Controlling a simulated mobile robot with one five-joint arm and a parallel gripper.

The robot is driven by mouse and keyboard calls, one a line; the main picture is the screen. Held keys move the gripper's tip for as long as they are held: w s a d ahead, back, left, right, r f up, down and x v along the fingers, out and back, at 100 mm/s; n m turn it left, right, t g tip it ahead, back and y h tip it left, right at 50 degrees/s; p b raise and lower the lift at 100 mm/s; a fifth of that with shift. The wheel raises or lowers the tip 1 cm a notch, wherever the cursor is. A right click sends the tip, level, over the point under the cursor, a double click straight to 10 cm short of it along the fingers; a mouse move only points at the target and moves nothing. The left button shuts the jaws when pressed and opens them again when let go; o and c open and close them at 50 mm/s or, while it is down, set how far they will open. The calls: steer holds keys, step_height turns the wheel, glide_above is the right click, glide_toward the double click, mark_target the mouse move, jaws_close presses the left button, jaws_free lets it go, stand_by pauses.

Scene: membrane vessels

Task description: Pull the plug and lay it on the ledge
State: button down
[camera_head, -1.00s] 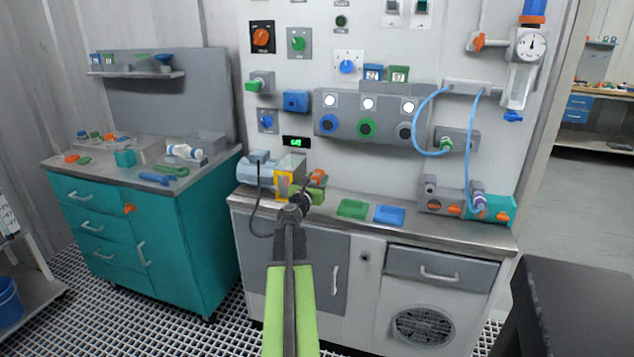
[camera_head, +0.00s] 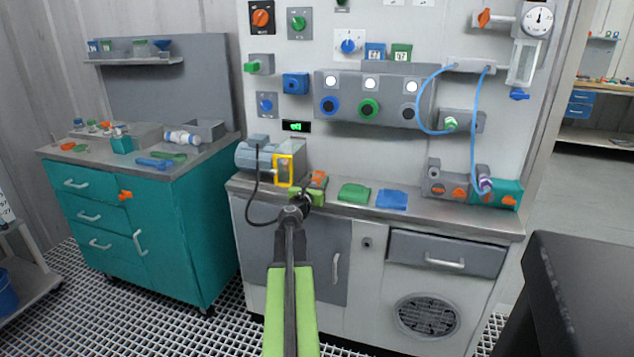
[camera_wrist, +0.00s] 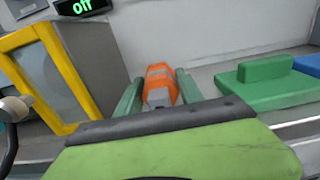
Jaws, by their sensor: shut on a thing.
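The orange plug (camera_wrist: 160,84), with a grey near end, sits between the two green fingers of my gripper (camera_wrist: 158,90) in the wrist view. In the head view the plug (camera_head: 318,179) shows as an orange patch just beyond my gripper (camera_head: 308,193). My gripper is shut on it, over the left part of the metal ledge (camera_head: 425,219), right of a yellow-framed motor box (camera_head: 283,170). I cannot tell whether the plug touches the ledge. The fingers and the green palm hide part of it.
A green block (camera_head: 354,193) and a blue block (camera_head: 391,199) lie on the ledge to the right. Farther right stands a grey and teal manifold (camera_head: 505,193). A small display (camera_head: 296,126) on the panel reads off in the wrist view. A black cable (camera_head: 251,205) hangs at the left.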

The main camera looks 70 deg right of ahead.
steer(key=shift+f, duration=0.15)
steer(key=c, duration=0.7)
jaws_free()
steer(key=shift+o, duration=0.2)
